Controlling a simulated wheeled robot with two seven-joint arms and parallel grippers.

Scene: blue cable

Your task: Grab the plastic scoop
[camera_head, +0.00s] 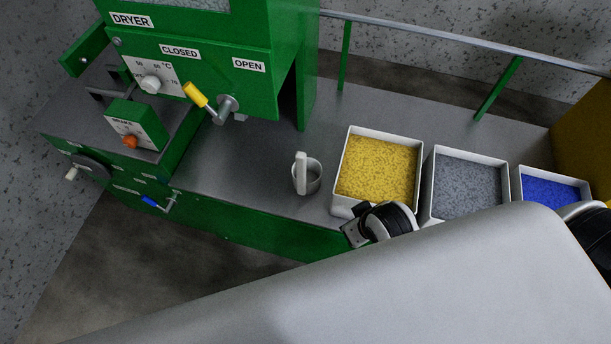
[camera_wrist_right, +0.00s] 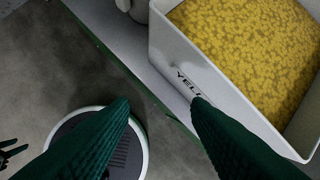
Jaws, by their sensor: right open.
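The plastic scoop (camera_head: 308,175), a light grey cup with an upright flat handle, stands on the grey bench left of the yellow bin. Part of a grey rounded thing, likely the scoop, shows at the top edge of the right wrist view (camera_wrist_right: 138,8). My right gripper (camera_wrist_right: 160,105) is open and empty, its two dark green fingers apart over the bench's front edge, in front of the yellow bin. In the head view my right gripper (camera_head: 354,233) is partly hidden by my own arm; it is apart from the scoop, to its lower right. My left gripper does not show.
Open white bins hold yellow granules (camera_head: 345,170), grey granules (camera_head: 432,172) and blue granules (camera_head: 553,174). The green dryer (camera_head: 205,45), with yellow lever, stands at left. A rail (camera_head: 450,38) runs behind. The bench between dryer and scoop is clear.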

